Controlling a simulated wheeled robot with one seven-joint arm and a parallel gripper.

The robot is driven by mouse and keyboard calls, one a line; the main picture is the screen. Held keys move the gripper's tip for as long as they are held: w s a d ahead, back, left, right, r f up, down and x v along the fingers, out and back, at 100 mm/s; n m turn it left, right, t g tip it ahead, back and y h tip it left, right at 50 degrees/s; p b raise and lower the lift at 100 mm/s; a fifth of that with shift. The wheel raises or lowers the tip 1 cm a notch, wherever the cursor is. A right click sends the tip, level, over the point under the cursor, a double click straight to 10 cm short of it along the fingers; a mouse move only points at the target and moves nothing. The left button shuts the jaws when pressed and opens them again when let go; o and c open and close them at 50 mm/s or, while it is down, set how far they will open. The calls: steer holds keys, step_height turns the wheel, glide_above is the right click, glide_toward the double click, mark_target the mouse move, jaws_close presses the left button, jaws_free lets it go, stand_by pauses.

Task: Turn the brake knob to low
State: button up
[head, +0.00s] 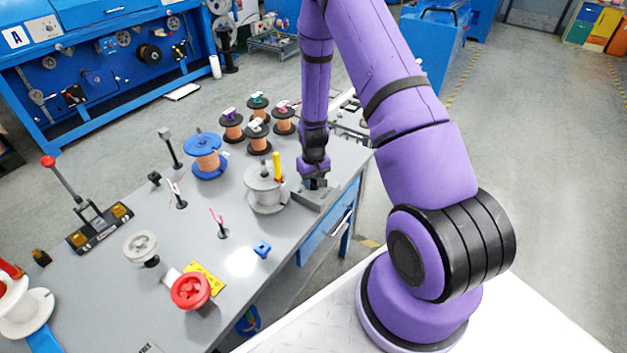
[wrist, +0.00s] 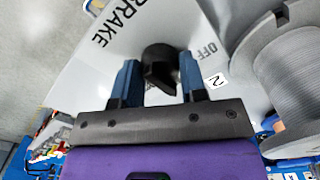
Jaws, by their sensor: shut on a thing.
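The black brake knob (wrist: 160,63) stands on a light grey plate (wrist: 120,66) marked BRAKE on the left and OFF on the right. My gripper (wrist: 160,70) has one blue finger on each side of the knob and is shut on it. The knob's narrow wedge end points down in the wrist view, toward my gripper's body. I see no LOW mark. In the head view my gripper (head: 316,184) reaches down to the grey brake box (head: 311,197) at the bench's right edge, and hides the knob there.
A grey wire spool (head: 264,190) with a yellow upright part (head: 277,166) stands close left of my gripper. A blue spool (head: 205,156) and several copper spools stand farther back.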

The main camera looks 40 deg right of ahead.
mark_target(313, 179)
steer(key=shift+m, duration=0.7)
steer(key=o, duration=0.9)
step_height(313, 179, up, 11)
steer(key=shift+f, duration=0.1)
